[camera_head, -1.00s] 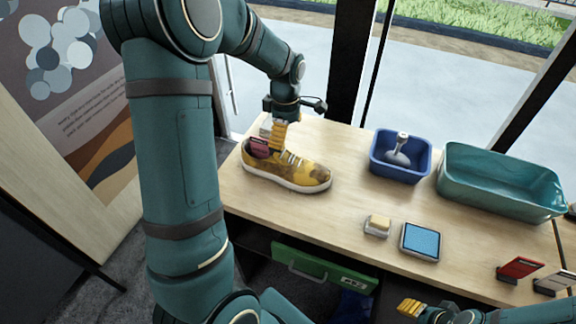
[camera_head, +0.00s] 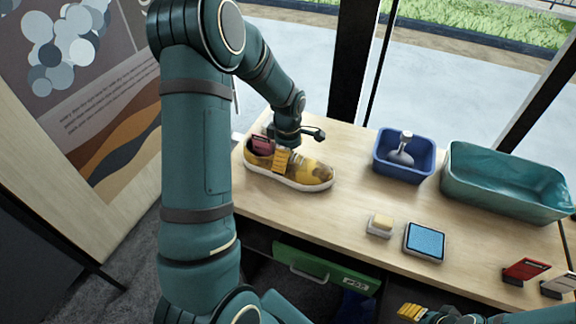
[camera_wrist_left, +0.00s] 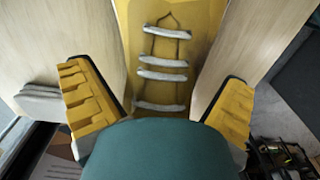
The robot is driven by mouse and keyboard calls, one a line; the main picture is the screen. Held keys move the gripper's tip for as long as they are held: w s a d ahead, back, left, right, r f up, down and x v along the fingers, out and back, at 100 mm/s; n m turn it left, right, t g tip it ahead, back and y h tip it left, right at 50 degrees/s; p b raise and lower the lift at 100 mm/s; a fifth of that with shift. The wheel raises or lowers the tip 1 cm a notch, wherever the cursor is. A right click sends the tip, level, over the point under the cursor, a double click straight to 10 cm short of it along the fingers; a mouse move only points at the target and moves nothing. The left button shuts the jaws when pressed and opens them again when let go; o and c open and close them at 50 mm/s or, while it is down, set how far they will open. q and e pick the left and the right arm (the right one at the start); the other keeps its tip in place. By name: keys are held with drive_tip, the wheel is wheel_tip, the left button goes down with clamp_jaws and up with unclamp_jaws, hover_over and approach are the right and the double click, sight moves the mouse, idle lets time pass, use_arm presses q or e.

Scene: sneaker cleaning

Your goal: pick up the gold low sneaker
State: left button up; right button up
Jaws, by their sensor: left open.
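The gold low sneaker (camera_head: 308,171) stands on the left part of the wooden table, toe to the right. It has a white sole and dark brown smudges. My left gripper (camera_head: 281,158) is down over its lace area in the head view. In the left wrist view the gold upper with pale laces (camera_wrist_left: 162,62) lies between the two yellow fingers of my open left gripper (camera_wrist_left: 158,108). Whether the fingers touch the sneaker is unclear. My right gripper (camera_head: 410,312) is at the bottom edge, its jaws too little shown to judge.
A dark red item (camera_head: 262,145) shows at the sneaker's heel opening. A blue bin (camera_head: 400,171) with a brush and a teal tub (camera_head: 505,190) stand at right.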

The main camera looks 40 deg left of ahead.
use_arm(q)
drive_tip(key=shift+c, duration=0.3)
drive_tip(key=c, duration=1.2)
drive_tip(key=shift+r, duration=0.15)
